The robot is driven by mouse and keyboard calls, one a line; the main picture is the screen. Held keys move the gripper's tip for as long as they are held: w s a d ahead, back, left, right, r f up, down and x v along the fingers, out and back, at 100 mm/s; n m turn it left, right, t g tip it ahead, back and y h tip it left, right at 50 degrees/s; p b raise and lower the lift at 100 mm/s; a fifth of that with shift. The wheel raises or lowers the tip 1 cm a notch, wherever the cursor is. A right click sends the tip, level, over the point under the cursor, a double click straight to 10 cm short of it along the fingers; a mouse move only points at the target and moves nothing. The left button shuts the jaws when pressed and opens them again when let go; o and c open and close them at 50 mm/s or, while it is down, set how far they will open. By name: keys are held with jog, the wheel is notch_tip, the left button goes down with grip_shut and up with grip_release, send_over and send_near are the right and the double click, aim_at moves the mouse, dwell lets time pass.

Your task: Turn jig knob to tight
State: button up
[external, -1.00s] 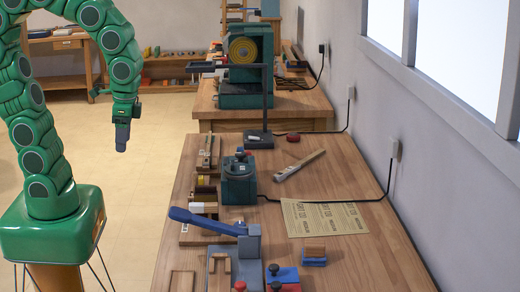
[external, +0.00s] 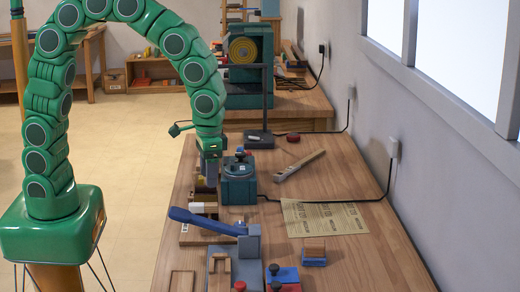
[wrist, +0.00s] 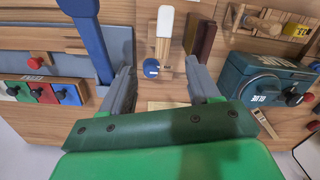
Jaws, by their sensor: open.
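A small blue knob (wrist: 151,68) sits at the near end of a light wooden jig piece (wrist: 163,48) with a white tip, in the middle of the wrist view. I take it as the jig knob; its setting is too small to read. My gripper (wrist: 160,68) is open, with its two grey fingers on either side of the knob and apart from it in the picture. In the external view my gripper (external: 210,180) points down over the bench's left edge, beside the teal pot (external: 238,184). The jig is largely hidden there.
A long blue lever (external: 203,221) stands close in front of my gripper. The teal pot also shows at right in the wrist view (wrist: 262,82). Coloured blocks with dark knobs (wrist: 42,92) are at left. A paper sheet (external: 323,218) and a wooden-handled tool (external: 300,164) lie further right.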

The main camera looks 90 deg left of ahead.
jog(key=n, duration=0.1)
send_over(240, 224)
notch_tip(240, 224, down, 6)
jog(key=shift+f, duration=3.95)
jog(key=shift+c, duration=0.4)
jog(key=c, duration=1)
